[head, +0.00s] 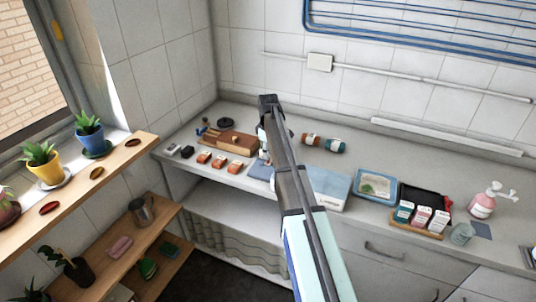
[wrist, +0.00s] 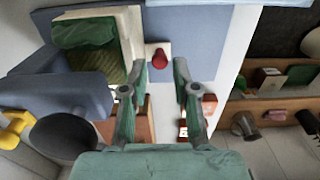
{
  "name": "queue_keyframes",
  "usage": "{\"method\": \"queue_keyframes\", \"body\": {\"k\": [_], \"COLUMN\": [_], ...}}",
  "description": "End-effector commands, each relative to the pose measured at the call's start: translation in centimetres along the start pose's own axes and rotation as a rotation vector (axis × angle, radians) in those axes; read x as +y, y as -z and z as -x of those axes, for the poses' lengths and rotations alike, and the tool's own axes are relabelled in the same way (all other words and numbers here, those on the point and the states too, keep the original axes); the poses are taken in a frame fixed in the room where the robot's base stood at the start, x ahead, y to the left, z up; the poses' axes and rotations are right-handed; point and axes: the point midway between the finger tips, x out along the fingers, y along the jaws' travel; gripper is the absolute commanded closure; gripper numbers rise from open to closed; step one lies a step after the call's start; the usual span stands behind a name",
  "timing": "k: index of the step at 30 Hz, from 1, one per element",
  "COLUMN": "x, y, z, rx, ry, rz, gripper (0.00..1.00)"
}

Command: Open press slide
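My gripper (wrist: 160,74) shows in the wrist view with its two green-grey fingers apart and nothing held between them. A small red knob (wrist: 158,56) lies just beyond the fingertips, roughly in line with the gap. It is on or beside a narrow white part with a light blue surface around it. Left of it are a white-framed piece (wrist: 134,40) with a green inside and a blue-grey block (wrist: 62,97). I cannot tell which of these is the press slide. In the head view my arm hides this spot; only a blue piece (head: 260,169) shows beside it.
In the head view, a wooden board (head: 236,138) and several small orange-brown boxes (head: 220,162) lie left of my arm. Right of it are a pale blue box (head: 328,187), a blue-rimmed tray (head: 375,187) and a pink bottle (head: 483,205). A plant shelf (head: 120,160) stands at left.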

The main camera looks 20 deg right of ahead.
Motion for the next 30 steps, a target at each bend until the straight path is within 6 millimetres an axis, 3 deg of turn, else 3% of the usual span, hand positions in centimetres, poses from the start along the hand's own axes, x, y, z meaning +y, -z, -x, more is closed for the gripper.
{"method": "queue_keyframes", "body": {"k": [7, 17, 20, 26, 30], "x": [0.0, 0.0, 0.0, -0.1, -1.3], "y": [0.0, 0.0, 0.0, 0.0, -0.1], "z": [-2.1, -2.5, -2.5, -2.5, -2.5], "rx": [0.000, 0.000, 0.000, 0.000, 0.000], "ry": [0.000, 0.000, 0.000, 0.000, 0.000], "rz": [0.000, 0.000, 0.000, 0.000, 0.001], "gripper": [0.71, 0.71, 0.99, 1.00, 1.00]}}
